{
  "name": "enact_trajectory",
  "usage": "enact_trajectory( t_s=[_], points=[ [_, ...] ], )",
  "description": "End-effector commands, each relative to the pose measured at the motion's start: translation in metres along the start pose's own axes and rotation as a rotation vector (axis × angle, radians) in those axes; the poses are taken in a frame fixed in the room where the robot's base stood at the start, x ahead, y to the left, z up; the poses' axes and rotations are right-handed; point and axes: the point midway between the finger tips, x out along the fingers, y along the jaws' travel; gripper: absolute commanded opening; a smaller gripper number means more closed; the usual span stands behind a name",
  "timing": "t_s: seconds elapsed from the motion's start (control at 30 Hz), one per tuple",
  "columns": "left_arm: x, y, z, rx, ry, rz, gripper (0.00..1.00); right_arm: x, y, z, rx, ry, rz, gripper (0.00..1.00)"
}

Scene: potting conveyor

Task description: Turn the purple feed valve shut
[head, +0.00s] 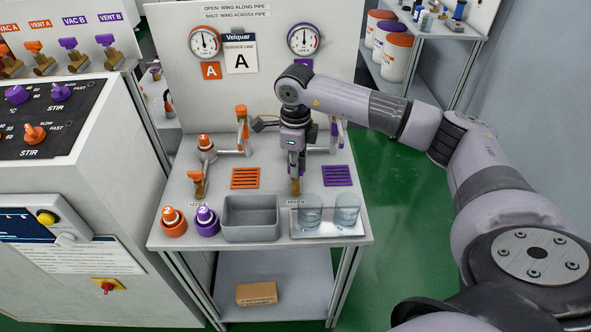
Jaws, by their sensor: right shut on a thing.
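My right gripper (295,172) points down over the bench at the purple feed valve, in the middle of the head view. It is shut on the valve's wing, which the fingers hide, so I cannot tell how the wing lies to the pipe. A brass part of the purple feed valve (295,188) shows just below the fingertips. The sign (236,12) reads open for wing along pipe and shut for wing across pipe. The orange feed valve (197,184) stands to the left, apart from the gripper. My left gripper is not in view.
Gauges (205,43) hang on the back panel. A control cabinet (60,190) stands left. Green floor is free at right.

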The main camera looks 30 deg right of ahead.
Motion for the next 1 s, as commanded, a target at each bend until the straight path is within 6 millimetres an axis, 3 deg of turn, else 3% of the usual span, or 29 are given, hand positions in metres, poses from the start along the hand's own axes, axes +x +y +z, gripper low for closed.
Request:
enact_trajectory(
  t_s=[0.4,1.0],
  points=[
    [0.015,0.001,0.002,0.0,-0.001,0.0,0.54,0.002,0.0,0.0,-0.229,0.002,0.001,0.0],
    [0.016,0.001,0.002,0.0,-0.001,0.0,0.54,0.001,0.001,0.0,-0.274,0.001,0.002,0.0]
  ],
)
